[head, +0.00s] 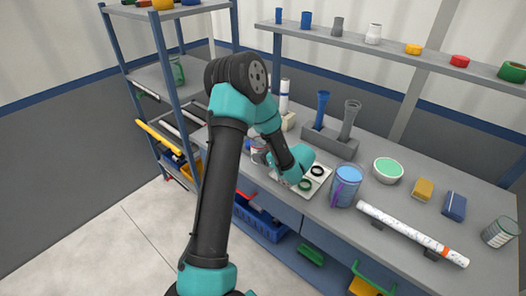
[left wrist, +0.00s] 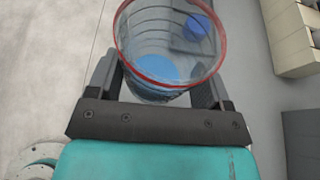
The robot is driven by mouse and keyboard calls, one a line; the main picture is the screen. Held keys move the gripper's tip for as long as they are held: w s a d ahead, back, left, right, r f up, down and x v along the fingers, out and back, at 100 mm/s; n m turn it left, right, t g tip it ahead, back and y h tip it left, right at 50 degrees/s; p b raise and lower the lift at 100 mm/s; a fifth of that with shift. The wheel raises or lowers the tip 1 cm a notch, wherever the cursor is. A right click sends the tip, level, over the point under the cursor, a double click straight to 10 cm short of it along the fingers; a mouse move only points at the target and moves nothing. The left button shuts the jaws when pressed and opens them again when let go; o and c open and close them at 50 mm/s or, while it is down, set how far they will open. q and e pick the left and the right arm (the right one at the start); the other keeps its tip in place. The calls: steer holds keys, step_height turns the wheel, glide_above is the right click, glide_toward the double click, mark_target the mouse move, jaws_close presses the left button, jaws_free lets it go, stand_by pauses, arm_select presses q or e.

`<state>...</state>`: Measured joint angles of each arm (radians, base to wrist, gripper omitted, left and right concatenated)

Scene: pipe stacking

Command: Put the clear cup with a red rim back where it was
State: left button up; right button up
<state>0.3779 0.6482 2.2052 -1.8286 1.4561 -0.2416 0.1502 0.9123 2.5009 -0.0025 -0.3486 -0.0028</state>
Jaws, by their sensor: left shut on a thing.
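The clear cup with a red rim (left wrist: 168,84) fills the upper middle of the left wrist view, its open mouth toward the camera. My left gripper (left wrist: 157,78) is shut on the cup, with one dark finger on each side of its wall. Blue patches show through the clear wall; I cannot tell whether they are inside the cup or behind it. In the head view my left wrist is over the bench front by a pale tray (head: 318,172), and it hides the fingers and most of the held cup. My right gripper is in neither view.
A shelf rack (head: 179,70) is at the left. Blue baskets (head: 262,216) are below.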

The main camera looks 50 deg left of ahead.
arm_select(q)
steer(key=w+a, duration=0.3)
steer(key=a, duration=0.1)
steer(key=shift+w+f, duration=0.25)
steer(key=shift+w, duration=0.05)
steer(key=shift+w+a, duration=0.2)
steer(key=shift+a, duration=0.05)
steer(key=shift+w+f, duration=0.1)
steer(key=shift+f, duration=1.7)
steer(key=shift+f, duration=0.2)
steer(key=o, duration=1.2)
steer(key=shift+r, duration=0.1)
steer(key=shift+d+r, duration=0.1)
steer(key=shift+r, duration=0.05)
steer(key=v, duration=1.1)
steer(key=shift+d+r, duration=0.15)
steer(key=shift+d, duration=0.15)
